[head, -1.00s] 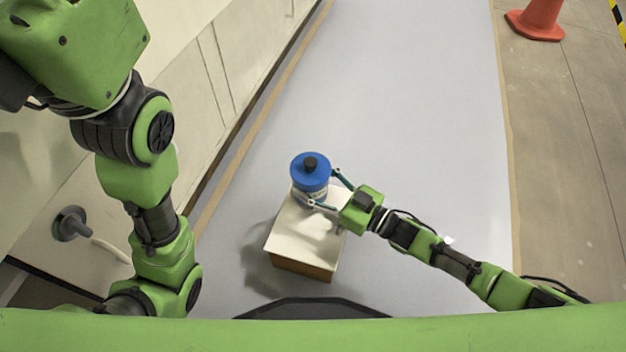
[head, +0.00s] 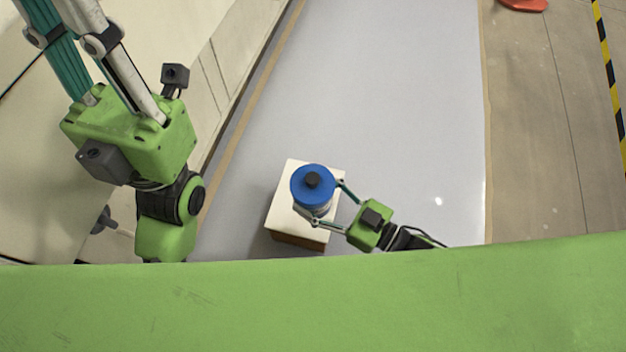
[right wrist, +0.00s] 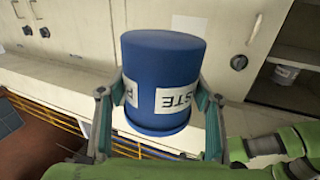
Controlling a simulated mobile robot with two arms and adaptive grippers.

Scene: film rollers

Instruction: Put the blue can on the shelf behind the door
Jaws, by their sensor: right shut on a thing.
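The blue can (head: 313,187) has a dark cap on its lid in the head view. My right gripper (head: 327,207) is shut on its sides, over a white-topped box. Whether the can touches the box is hard to tell. In the right wrist view the can (right wrist: 162,75) sits between both finger pads and carries a white label with partial lettering. My left gripper (head: 100,50) is at the upper left, its fingers running out of the top of the picture. A pale cabinet door (right wrist: 200,20) and an open shelf space (right wrist: 285,90) show in the right wrist view.
The white-topped box (head: 282,215) stands on the pale floor (head: 400,110), which is clear ahead. Pale cabinets (head: 215,60) line the left side. A white-labelled container (right wrist: 285,73) stands in the open shelf space. An orange cone (head: 522,5) is at the far right.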

